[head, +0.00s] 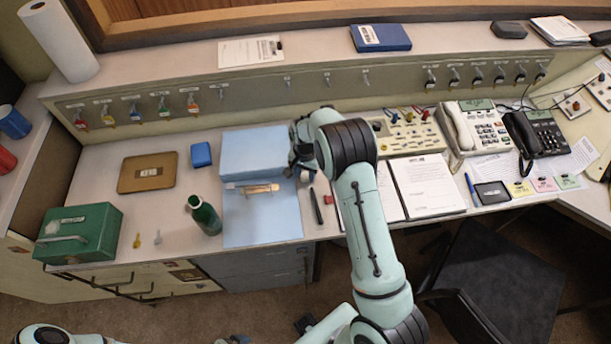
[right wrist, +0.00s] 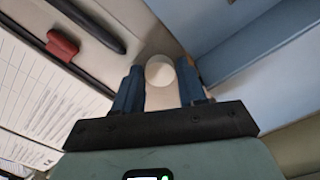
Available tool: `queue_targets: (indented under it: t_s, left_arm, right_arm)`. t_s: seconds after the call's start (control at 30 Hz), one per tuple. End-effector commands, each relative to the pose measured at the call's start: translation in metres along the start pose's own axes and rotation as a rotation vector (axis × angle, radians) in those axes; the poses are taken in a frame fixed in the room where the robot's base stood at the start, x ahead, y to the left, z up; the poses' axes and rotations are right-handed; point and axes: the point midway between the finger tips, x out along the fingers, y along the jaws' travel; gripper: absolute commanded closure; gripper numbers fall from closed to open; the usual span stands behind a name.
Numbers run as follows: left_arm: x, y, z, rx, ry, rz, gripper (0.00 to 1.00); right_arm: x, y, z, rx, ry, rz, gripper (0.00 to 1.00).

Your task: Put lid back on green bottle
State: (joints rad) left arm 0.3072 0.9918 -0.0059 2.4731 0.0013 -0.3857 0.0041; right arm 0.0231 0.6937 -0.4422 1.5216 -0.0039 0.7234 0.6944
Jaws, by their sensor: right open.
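The green bottle (head: 207,218) stands on the desk left of the blue sheet, its neck tipped toward the upper left in the head view and its mouth pale. My right gripper (head: 304,172) points down at the desk beside the blue box. In the right wrist view its two dark fingers (right wrist: 160,88) are apart, with a pale round disc, seemingly the lid (right wrist: 160,71), on the desk between their tips. The fingers do not visibly touch it.
A blue box (head: 254,151) with an open lid flap (head: 262,222) lies between gripper and bottle. A green cash box (head: 80,232) stands far left. Desk around the bottle is mostly clear.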

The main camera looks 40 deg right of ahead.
Motion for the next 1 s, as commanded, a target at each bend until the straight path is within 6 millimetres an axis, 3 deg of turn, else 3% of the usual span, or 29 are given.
queue_targets:
  t_s: [0.1, 0.23, 0.67, 0.87, 1.0]
  left_arm:
    - [0.000, 0.000, 0.000, 0.000, 0.000, 0.000, 0.03]
    - [0.000, 0.000, 0.000, 0.000, 0.000, 0.000, 0.03]
    - [0.000, 0.000, 0.000, 0.000, 0.000, 0.000, 0.03]
    - [-0.001, 0.001, -0.001, 0.000, 0.001, 0.000, 0.03]
    - [-0.004, 0.002, -0.002, 0.001, 0.003, 0.001, 0.03]
  right_arm:
    - [0.000, 0.000, 0.000, 0.000, 0.000, 0.000, 0.59]
    - [0.000, 0.000, 0.000, 0.000, 0.000, 0.000, 0.95]
    - [-0.007, 0.000, 0.000, 0.000, 0.001, -0.001, 0.95]
    - [-0.034, -0.001, -0.001, 0.000, 0.003, -0.004, 0.95]
    - [-0.068, -0.001, -0.001, -0.001, 0.004, -0.006, 0.95]
